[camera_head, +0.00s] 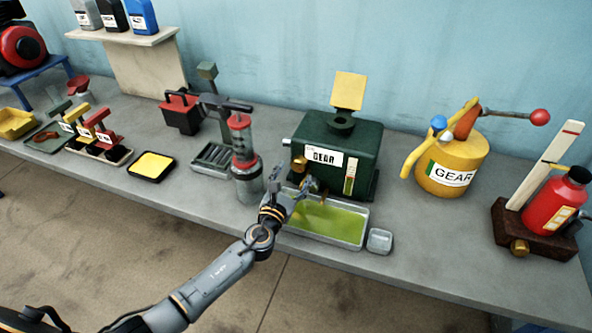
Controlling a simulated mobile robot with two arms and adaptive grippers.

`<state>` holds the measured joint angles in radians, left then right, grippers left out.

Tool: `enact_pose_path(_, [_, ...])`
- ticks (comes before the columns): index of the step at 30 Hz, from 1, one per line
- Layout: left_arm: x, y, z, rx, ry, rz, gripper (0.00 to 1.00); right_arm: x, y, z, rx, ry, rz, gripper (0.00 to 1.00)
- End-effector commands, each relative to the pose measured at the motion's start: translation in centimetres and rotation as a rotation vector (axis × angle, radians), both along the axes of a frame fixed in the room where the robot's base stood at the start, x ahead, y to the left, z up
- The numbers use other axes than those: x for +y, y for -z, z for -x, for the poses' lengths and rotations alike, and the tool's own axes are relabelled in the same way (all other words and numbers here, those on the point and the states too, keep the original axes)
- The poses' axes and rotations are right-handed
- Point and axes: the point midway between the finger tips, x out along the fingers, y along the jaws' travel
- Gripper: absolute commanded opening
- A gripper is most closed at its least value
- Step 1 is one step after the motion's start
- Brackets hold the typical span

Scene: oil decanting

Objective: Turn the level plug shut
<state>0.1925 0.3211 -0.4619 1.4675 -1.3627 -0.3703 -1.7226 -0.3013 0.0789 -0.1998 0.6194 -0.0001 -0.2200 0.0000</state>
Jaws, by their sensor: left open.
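A dark green box labelled GEAR (362,150) stands at the middle of the bench, with a yellow flap (348,90) upright over its top opening. A brass plug-like fitting (299,164) shows low on its front left, and a sight gauge (350,178) is at its front right. I cannot tell whether this fitting is the level plug or how far it is turned. My left gripper (306,188) is open just below the fitting, over a metal tray (364,222) of yellow-green liquid. Gripper and wrist hide part of the box's lower front. My right gripper is out of view.
A red-topped clear pump bottle (247,185) stands close left of the gripper. A small clear dish (379,241) sits right of the tray. A yellow GEAR can (450,165) and a red bottle (552,205) on a wooden stand are farther right. The front right bench is clear.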

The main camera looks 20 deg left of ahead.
Motion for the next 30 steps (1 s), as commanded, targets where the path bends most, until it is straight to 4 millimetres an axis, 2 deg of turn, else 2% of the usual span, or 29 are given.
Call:
enact_pose_path(3, [0.0,0.0,-1.5,-0.001,-0.001,-0.001,0.67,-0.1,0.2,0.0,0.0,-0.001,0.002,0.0])
enact_pose_path(6, [-0.1,0.0,-2.0,0.0,0.0,-0.001,0.67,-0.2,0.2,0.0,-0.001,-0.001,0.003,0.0])
enact_pose_path(15, [-0.1,0.0,-2.3,0.0,0.0,0.0,0.67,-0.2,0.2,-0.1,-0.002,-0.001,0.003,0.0])
enact_pose_path(16, [-0.1,0.0,-2.3,0.0,0.0,0.0,0.65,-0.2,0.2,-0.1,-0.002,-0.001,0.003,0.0])
enact_pose_path(24, [-0.1,0.0,-2.3,0.0,0.0,0.0,0.13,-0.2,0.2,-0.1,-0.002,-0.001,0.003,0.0])
enact_pose_path(30, [-0.1,0.1,-2.2,0.0,0.0,0.01,0.13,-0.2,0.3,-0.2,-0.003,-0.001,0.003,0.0])
